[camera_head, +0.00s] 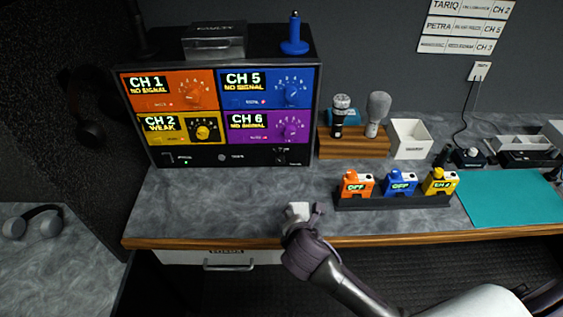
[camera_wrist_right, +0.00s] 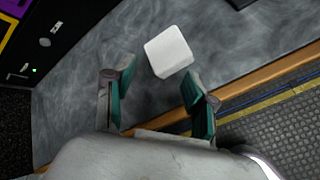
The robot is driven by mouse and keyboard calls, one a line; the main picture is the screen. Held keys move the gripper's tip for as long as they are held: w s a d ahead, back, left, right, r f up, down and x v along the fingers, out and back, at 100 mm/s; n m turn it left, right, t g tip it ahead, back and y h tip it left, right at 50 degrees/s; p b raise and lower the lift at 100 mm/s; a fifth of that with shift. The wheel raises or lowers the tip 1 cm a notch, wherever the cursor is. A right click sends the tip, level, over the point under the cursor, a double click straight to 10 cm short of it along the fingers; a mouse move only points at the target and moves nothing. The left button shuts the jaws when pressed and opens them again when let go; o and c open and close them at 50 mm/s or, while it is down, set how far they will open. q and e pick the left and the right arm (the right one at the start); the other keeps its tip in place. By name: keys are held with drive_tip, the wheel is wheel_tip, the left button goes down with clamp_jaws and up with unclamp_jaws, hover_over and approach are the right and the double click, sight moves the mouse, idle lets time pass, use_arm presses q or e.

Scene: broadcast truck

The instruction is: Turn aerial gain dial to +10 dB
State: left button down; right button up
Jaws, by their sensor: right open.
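The receiver rack (camera_head: 215,112) stands at the back left of the desk. The labels are too small to read, so I cannot tell which is the aerial gain dial. My right gripper (camera_head: 305,226) is over the desk's front edge, apart from the rack. In the right wrist view it is open and empty (camera_wrist_right: 156,90).
A white block (camera_wrist_right: 168,51) lies on the desk just beyond my right fingertips. Several coloured packs stand in a dark holder (camera_head: 392,203) to the right. A wooden microphone stand (camera_head: 350,148) and white bin (camera_head: 409,139) are behind. The desk before the rack is mostly clear.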

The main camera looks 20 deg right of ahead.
sight(280, 161)
drive_tip(key=w+a+r+n+t, duration=0.1)
drive_tip(key=w+r+n+t, duration=0.3)
drive_tip(key=w+n, duration=0.5)
drive_tip(key=shift+n+g+h, duration=0.3)
drive_tip(key=x, duration=1.2)
drive_tip(key=shift+w+d+r, duration=0.15)
drive_tip(key=shift+w+r, duration=0.15)
drive_tip(key=shift+r, duration=0.05)
clamp_jaws()
